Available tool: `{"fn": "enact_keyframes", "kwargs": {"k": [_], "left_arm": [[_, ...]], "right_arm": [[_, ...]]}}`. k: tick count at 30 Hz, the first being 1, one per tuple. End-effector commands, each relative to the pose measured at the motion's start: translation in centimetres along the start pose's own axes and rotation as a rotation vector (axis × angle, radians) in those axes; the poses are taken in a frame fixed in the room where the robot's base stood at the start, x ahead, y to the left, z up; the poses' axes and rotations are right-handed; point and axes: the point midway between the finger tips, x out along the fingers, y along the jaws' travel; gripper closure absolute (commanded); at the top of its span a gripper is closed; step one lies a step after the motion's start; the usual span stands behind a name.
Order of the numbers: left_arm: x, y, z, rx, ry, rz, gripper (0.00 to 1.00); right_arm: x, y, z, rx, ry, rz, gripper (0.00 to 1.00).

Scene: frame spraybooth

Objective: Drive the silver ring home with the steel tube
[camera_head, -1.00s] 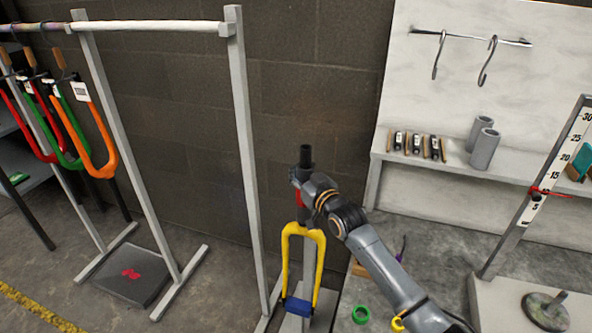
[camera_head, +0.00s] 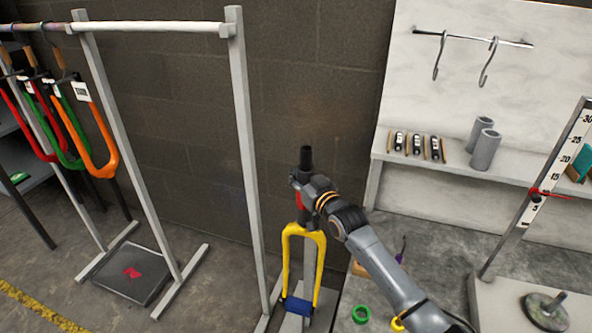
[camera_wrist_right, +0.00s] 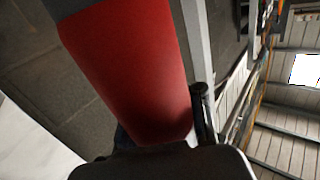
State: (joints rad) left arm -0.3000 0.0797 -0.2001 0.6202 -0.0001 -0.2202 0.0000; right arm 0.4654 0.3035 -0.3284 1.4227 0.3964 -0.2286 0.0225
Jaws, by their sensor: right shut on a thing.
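My right gripper (camera_head: 301,180) is shut around the upright tube (camera_head: 305,157), which looks dark at its top and has a red section (camera_wrist_right: 130,65) that fills much of the right wrist view. The tube stands in line above the crown of a yellow fork (camera_head: 290,232), which hangs legs down in a stand. My fingers and wrist hide part of the tube. I cannot make out the silver ring, nor the place where the tube meets the fork. My left gripper is not in view.
A grey upright post (camera_head: 247,160) stands close on the left of the fork. A green ring (camera_head: 361,314) lies on the bench (camera_head: 440,262) to the right. Two grey cylinders (camera_head: 485,150) stand on the shelf. Red, green and orange forks (camera_head: 98,150) hang at the far left.

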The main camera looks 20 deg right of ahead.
Motion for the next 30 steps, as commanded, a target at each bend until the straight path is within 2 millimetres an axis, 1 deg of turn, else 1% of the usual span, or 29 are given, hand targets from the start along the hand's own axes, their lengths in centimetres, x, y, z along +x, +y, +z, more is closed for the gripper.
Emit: {"fn": "enact_keyframes", "kwargs": {"k": [1, 6, 30], "left_arm": [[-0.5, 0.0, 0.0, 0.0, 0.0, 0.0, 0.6], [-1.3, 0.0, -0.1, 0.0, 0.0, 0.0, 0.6], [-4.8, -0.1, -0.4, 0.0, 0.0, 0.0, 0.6]], "right_arm": [[0.0, 0.0, -0.8, 0.0, 0.005, 0.0, 1.0], [0.0, 0.0, -1.9, -0.001, 0.013, 0.0, 1.0], [-0.1, 0.0, -6.1, -0.002, 0.02, 0.0, 1.0]]}}
